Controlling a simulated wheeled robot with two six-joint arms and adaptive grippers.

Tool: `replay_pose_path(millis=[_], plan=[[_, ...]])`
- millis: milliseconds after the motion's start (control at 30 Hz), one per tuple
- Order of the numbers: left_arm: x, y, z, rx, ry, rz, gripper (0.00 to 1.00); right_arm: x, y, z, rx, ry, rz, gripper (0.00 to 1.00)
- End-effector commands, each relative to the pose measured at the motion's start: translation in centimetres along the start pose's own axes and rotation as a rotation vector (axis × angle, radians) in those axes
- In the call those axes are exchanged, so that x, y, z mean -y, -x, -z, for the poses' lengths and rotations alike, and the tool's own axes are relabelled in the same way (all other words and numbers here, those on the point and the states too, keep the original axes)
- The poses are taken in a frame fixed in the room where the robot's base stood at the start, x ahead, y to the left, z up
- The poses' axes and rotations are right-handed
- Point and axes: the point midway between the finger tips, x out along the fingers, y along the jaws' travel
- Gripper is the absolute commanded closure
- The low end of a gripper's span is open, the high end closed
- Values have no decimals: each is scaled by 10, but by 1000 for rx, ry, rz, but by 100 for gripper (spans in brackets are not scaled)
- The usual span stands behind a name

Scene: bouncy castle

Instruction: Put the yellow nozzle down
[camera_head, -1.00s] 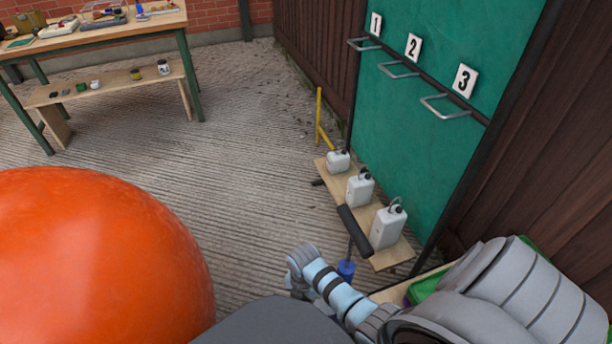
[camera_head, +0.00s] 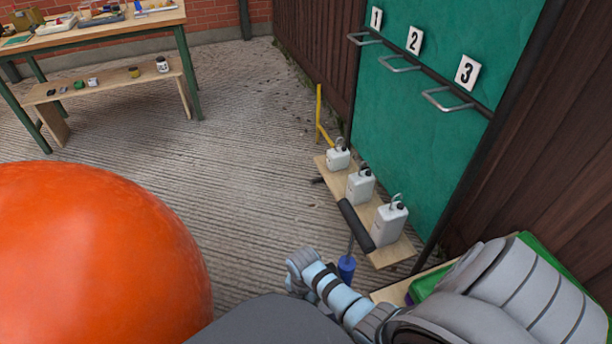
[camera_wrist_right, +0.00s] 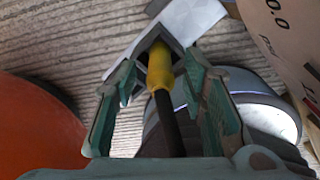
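The yellow nozzle (camera_wrist_right: 160,68) shows in the right wrist view, with a black tube running from it back toward the palm. Exact finger contact is partly hidden. In the head view, my right arm reaches in at the lower right, and its gripper and the nozzle cannot be made out. My left gripper is not in view.
A big orange ball (camera_head: 95,260) fills the lower left. White jugs (camera_head: 390,225) stand on a low plank (camera_head: 395,255) beside a green board (camera_head: 440,130) with numbered hooks. A workbench (camera_head: 110,35) stands back left. A printed box (camera_wrist_right: 285,45) is beside the right gripper. Ribbed ground (camera_head: 240,130) is clear midway.

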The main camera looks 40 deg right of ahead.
Motion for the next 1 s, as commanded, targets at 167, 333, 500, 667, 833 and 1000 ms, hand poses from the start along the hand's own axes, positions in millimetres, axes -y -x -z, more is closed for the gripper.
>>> replay_pose_path(millis=[167, 333, 500, 667, 833, 1000], plan=[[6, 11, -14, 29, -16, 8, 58, 0, 20, 0, 1, 0, -1, 62], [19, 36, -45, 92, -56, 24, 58, 0, 62, 0, 1, 0, -1, 62], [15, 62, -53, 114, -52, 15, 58, 0, 104, -1, 2, -1, -2, 62], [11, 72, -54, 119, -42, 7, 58, 0, 123, 0, 0, -1, 1, 62], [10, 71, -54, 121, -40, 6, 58, 0, 124, 0, 0, 0, 1, 62], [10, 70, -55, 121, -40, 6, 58, 0, 123, 0, 0, 0, 1, 62]])
